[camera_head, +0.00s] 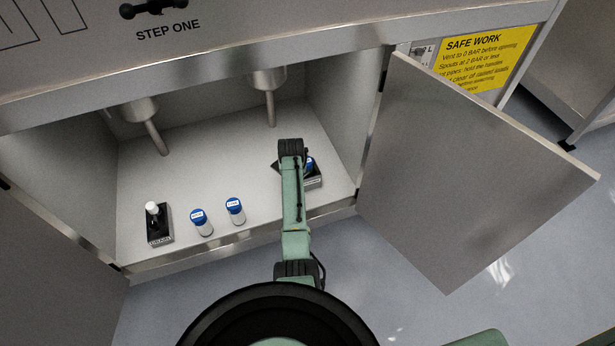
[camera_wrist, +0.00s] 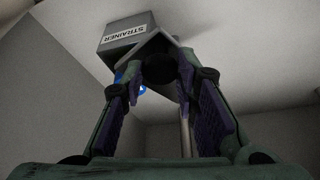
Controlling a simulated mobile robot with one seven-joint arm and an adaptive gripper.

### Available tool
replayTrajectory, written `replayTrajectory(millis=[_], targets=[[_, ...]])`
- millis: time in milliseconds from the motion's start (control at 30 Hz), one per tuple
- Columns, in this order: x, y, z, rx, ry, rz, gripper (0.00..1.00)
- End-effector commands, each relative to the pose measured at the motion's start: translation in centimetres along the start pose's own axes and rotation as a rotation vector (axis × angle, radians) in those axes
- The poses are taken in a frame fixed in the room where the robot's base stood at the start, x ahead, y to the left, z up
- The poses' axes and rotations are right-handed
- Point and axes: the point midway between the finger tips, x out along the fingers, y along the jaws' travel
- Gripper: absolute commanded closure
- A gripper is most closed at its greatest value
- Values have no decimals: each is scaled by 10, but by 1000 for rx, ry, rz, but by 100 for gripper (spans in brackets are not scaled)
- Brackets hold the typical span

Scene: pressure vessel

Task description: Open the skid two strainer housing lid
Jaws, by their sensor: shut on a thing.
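The strainer housing (camera_head: 314,182) is a dark box on the cabinet floor at the right, mostly hidden behind my arm in the head view. The wrist view shows it upside down, as a grey box (camera_wrist: 116,28) labelled STRAINER. Its grey lid plate (camera_wrist: 158,44) stands tilted against the box. My gripper (camera_wrist: 160,70) is shut on the lid, with a dark round part of it between the fingers. A blue-capped item (camera_head: 309,163) shows beside my arm at the housing, and blue shows behind the finger in the wrist view (camera_wrist: 139,90). Whether it sits inside the housing is unclear.
Two blue-capped canisters (camera_head: 201,221) (camera_head: 235,209) and a drain box (camera_head: 159,227) with a white-topped handle stand at the left. Two spouts (camera_head: 155,137) (camera_head: 270,107) hang above. The open right door (camera_head: 470,175) sticks out beside my arm. The middle cabinet floor is clear.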

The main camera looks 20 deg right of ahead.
Motion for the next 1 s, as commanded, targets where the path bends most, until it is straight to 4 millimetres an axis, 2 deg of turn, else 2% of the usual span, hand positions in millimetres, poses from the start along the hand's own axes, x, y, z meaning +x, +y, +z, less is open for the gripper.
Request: replayTrajectory(millis=[100,500,700,1000], targets=[[2,-21,-2,88,-2,38,100],[5,-64,-3,434,-2,181,100],[8,-80,-8,582,-1,240,100],[9,-94,-15,726,0,299,100]])
